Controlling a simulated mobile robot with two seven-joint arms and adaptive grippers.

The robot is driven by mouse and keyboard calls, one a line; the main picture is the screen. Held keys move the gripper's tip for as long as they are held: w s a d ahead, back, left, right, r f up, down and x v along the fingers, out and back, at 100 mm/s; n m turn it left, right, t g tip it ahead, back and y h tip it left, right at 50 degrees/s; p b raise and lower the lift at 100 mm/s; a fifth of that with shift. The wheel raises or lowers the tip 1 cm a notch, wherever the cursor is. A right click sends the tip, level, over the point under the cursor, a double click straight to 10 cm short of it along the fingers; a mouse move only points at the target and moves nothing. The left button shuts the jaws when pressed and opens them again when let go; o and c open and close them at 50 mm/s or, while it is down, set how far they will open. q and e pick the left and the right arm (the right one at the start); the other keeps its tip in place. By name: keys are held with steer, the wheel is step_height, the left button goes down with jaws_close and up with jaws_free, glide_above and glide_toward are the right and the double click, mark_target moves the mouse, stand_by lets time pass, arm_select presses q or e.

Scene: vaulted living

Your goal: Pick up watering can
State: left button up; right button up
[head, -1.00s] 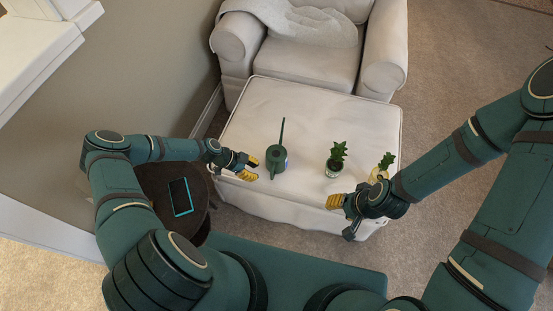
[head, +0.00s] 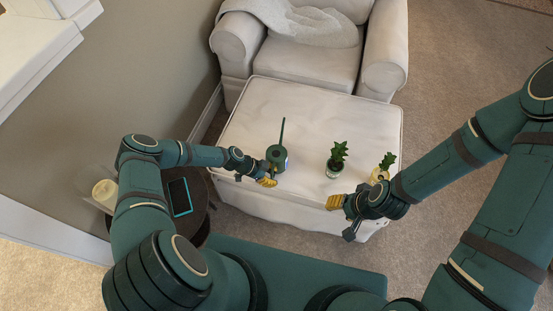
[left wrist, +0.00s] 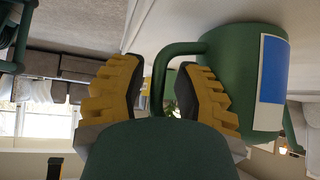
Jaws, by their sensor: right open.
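The green watering can (head: 277,156) stands on the white ottoman (head: 250,118), its long thin spout pointing away from me. In the left wrist view its body (left wrist: 238,62) with a blue and white label is at the upper right. Its curved handle (left wrist: 159,72) passes between the yellow-padded fingers of my left gripper (left wrist: 160,92), which are apart. In the head view my left gripper (head: 267,180) is at the can's near side and hides its lower part. My right gripper (head: 336,202) is open and empty at the ottoman's near edge.
A potted plant (head: 337,160) stands right of the can, and another in a yellowish pot (head: 381,169) is near my right wrist. A dark round side table (head: 197,207) with a black tablet and a candle (head: 104,191) is at left. An armchair (head: 310,60) is behind.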

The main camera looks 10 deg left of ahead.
arm_select(q)
jaws_close()
steer(key=shift+r, duration=0.1)
